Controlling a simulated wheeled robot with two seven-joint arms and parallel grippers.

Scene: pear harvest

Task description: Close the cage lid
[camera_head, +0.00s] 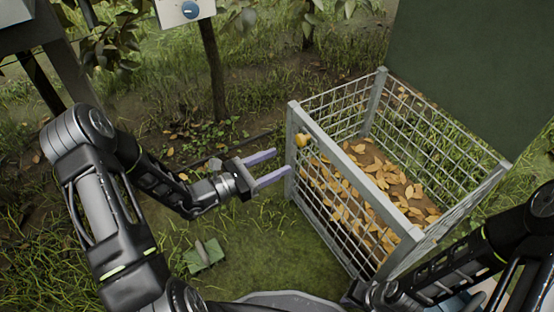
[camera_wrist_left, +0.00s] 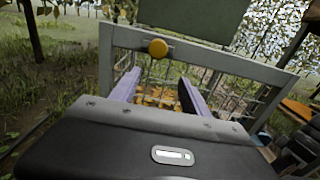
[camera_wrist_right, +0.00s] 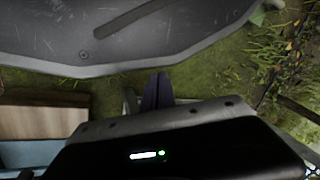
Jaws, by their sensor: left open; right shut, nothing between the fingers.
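The wire cage (camera_head: 408,232) has a grey metal frame and an open top, with orange-brown leaves inside. A dark green panel (camera_head: 470,70), which looks like its lid, stands raised at the cage's far right side; it also shows behind the cage in the left wrist view (camera_wrist_left: 190,14). A round yellow knob (camera_head: 301,140) sits on the near rim. My left gripper (camera_head: 281,163) is open and empty, its fingers pointing at the cage's left corner post. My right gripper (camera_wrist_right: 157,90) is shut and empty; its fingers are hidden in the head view.
A small green object (camera_head: 203,256) lies on the grass. A brown and blue box (camera_wrist_right: 40,120) shows in the right wrist view. Grass left of the cage is mostly clear.

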